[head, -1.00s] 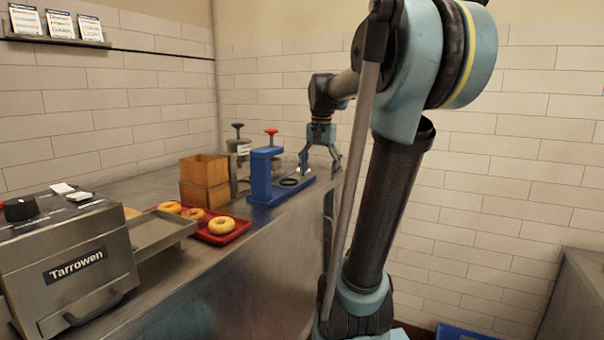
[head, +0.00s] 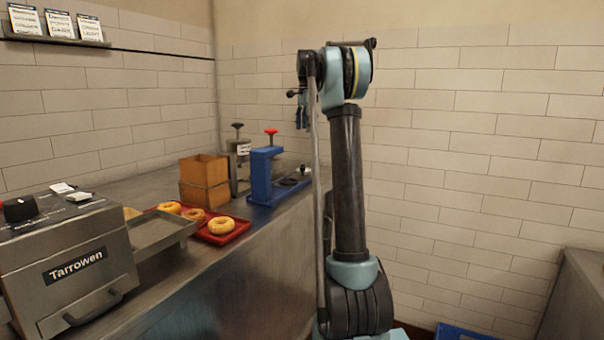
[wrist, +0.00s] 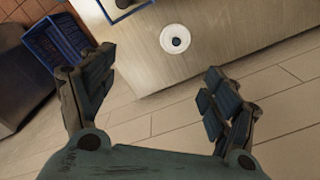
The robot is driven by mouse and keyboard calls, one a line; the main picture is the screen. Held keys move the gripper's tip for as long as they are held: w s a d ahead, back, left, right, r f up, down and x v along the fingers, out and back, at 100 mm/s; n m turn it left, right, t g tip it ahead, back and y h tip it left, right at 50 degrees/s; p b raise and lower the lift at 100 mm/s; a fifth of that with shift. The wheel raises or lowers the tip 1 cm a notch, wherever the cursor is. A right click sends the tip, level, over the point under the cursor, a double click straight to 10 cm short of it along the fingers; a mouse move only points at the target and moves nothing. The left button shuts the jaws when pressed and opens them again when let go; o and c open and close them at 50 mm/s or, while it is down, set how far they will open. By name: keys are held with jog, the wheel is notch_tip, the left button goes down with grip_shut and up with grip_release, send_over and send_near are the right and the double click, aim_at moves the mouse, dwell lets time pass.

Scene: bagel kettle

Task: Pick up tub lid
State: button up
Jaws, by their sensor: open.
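A round white lid with a dark centre (wrist: 175,39) lies flat on the steel counter (wrist: 215,40) in the wrist view; I take it to be the tub lid. In the head view a small pale piece (head: 303,170) shows at the counter's far right end, partly behind my arm, and seems to be the same lid. My gripper (wrist: 160,60) is open and empty, its fingers spread wide. The lid appears beyond the fingertips, between their directions, and apart from them. In the head view the gripper (head: 302,118) hangs above the counter's far end, partly hidden by my arm.
A red tray (head: 225,236) of bagels and a Tarrowen machine (head: 75,262) are nearer. A blue crate (wrist: 58,45) sits on the floor.

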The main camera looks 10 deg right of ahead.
jog(key=shift+m, duration=0.6)
jog(key=w+f, duration=0.1)
jog(key=f, duration=0.3)
jog(key=w+f, duration=0.1)
jog(key=f, duration=0.3)
jog(key=w+f, duration=0.1)
jog(key=f, duration=0.3)
jog(key=shift+w+f, duration=0.15)
jog(key=shift+w, duration=0.2)
jog(key=shift+w+f, duration=0.15)
jog(key=shift+f, duration=2.55)
jog(key=c, duration=0.8)
